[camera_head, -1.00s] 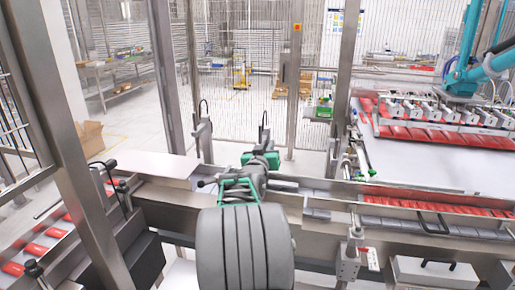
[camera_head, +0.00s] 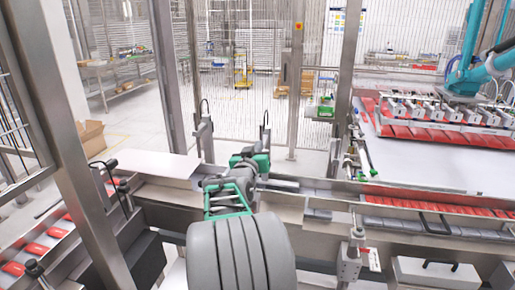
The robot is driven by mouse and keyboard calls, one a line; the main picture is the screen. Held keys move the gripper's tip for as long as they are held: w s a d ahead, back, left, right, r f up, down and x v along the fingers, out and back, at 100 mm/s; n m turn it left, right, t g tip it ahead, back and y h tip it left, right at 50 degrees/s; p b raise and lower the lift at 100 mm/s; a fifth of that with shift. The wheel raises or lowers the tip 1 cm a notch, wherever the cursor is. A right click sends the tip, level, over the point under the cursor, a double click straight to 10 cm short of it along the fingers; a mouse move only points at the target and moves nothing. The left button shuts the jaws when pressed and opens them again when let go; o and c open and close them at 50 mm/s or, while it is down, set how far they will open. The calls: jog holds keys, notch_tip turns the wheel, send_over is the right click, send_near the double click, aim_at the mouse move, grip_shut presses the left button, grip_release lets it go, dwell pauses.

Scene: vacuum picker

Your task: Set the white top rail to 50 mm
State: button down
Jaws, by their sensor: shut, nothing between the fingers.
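My arm reaches forward from the bottom middle, with a large grey ribbed link and green parts. Its far end, with my gripper (camera_head: 260,160), is over the conveyor near the middle. The fingers are small and mostly hidden by my arm. A pale long rail (camera_head: 410,187) runs along the conveyor to the right, above red packs. I cannot tell for certain whether this is the white top rail. No 50 mm mark or scale is readable. My gripper looks apart from the rail's right stretch.
Metal posts (camera_head: 168,70) and a wire fence stand around the conveyor. Upright clamps (camera_head: 206,130) stand behind my arm. A metal bracket (camera_head: 355,250) stands at front right. A teal robot arm (camera_head: 465,75) is over red packs at the back right. A flat white plate (camera_head: 145,168) lies left.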

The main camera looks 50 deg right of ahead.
dwell(0.3)
jog(key=c, duration=1.5)
grip_release()
jog(key=b+v, duration=0.2)
jog(key=v, duration=0.6)
jog(key=shift+d, duration=0.1)
